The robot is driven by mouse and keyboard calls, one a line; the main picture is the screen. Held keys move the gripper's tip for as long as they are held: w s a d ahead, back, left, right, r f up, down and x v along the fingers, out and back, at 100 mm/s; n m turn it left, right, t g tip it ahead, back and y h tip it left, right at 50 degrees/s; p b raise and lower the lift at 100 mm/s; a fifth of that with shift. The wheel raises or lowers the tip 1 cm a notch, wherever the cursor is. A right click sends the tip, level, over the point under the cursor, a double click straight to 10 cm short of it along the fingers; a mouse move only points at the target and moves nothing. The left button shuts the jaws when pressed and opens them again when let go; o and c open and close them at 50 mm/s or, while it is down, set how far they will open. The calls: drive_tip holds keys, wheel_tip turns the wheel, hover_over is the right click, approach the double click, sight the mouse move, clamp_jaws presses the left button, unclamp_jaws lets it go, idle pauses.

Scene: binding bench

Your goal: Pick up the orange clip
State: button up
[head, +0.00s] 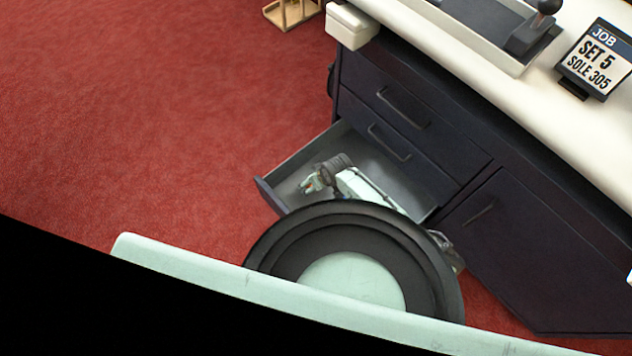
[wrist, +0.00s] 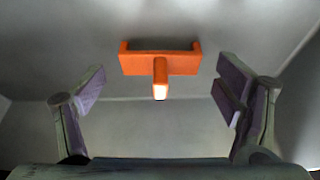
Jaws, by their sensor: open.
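The orange clip (wrist: 160,63) lies on the grey floor of a drawer in the wrist view. It has a wide bar with short upturned ends and a stem pointing toward me with a pale tip. My gripper (wrist: 165,95) is open and empty, with one finger on each side of the picture. The clip shows between and beyond the fingertips, apart from both. In the head view my gripper (head: 312,183) is over the open drawer (head: 268,196). I cannot make out the clip there; the arm and gripper cover much of the drawer.
The drawer's walls surround the gripper closely. The dark cabinet (head: 545,245) has closed drawers above and a door at the right. A white worktop holds a grey tray (head: 450,35) and a job sign (head: 597,60). Red carpet (head: 170,110) is clear at the left.

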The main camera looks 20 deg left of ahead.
drive_tip(key=shift+w+f, duration=0.1)
drive_tip(key=shift+f, duration=0.1)
drive_tip(key=shift+c, duration=0.4)
drive_tip(key=c, duration=1.1)
